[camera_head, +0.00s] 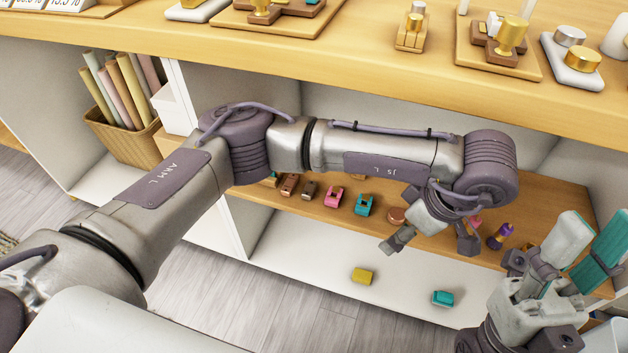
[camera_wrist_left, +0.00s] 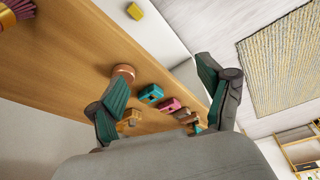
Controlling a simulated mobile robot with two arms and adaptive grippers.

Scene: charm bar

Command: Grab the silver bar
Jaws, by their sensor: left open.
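I cannot make out a silver bar for certain in either view. Small charm pieces lie on the wooden shelf under the counter: a brown piece (camera_head: 289,184), a pink piece (camera_head: 333,196), a teal piece (camera_head: 364,205) and a round copper piece (camera_head: 396,215). My left gripper (camera_head: 430,243) is open and empty above this shelf, with the fingers pointing down. In the left wrist view its fingers (camera_wrist_left: 163,85) stand wide apart, with the teal and pink pieces seen between them. My right gripper (camera_head: 592,240) is at the lower right, fingers apart, with nothing seen between them.
The counter (camera_head: 390,75) above holds wooden stands with gold and silver pieces. A yellow block (camera_head: 362,276) and a teal block (camera_head: 442,298) lie on the white lower shelf. A purple piece (camera_head: 500,236) is right of my left gripper. A basket (camera_head: 125,137) stands left.

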